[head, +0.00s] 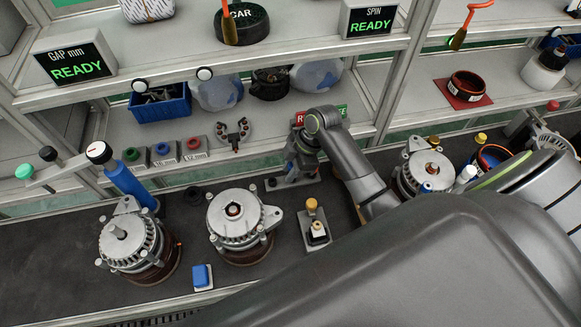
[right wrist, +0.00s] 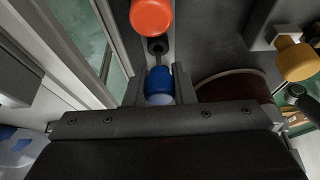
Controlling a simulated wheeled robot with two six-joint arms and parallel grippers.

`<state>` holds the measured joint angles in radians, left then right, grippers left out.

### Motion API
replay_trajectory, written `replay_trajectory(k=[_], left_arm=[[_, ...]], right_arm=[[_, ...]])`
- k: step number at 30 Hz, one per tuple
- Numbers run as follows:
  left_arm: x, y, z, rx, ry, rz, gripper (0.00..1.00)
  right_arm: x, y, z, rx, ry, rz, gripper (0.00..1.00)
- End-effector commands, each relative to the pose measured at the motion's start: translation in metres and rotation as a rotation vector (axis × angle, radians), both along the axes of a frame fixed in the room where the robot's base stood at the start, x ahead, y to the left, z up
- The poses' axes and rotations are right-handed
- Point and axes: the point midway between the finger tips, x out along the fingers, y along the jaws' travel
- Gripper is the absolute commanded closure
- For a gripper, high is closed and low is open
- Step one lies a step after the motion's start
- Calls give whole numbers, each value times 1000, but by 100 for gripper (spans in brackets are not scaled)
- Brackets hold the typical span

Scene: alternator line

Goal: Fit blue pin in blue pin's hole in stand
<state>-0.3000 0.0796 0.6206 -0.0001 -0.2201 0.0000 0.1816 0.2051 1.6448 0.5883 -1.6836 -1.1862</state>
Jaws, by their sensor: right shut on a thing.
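My right gripper (head: 291,166) reaches down at the back of the bench, beside a small grey stand (head: 284,183). In the right wrist view its two fingers (right wrist: 160,90) are shut on the blue pin (right wrist: 160,78), which has a pale part on the near side. A dark round fitting (right wrist: 157,46) lies just past the pin, with an orange-red knob (right wrist: 152,14) beyond it. The hole itself is hidden, and I cannot tell whether the pin is in it. My left gripper is not in view.
Two alternators (head: 128,240) (head: 236,218) stand to the left, another (head: 428,172) to the right. A yellow-knobbed holder (head: 316,230) and a blue block (head: 202,277) lie in front. The shelf edge (head: 230,150) runs close behind the gripper.

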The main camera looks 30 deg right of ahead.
Motion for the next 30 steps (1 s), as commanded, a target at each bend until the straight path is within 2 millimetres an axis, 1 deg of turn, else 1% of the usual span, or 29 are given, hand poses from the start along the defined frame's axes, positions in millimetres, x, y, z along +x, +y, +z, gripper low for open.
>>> replay_trajectory(k=[26,27,30], left_arm=[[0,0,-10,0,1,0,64],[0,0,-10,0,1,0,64],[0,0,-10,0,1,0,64]], right_arm=[[0,0,-23,0,0,0,99],[0,0,-22,0,0,0,72],[0,0,-22,0,0,0,59]])
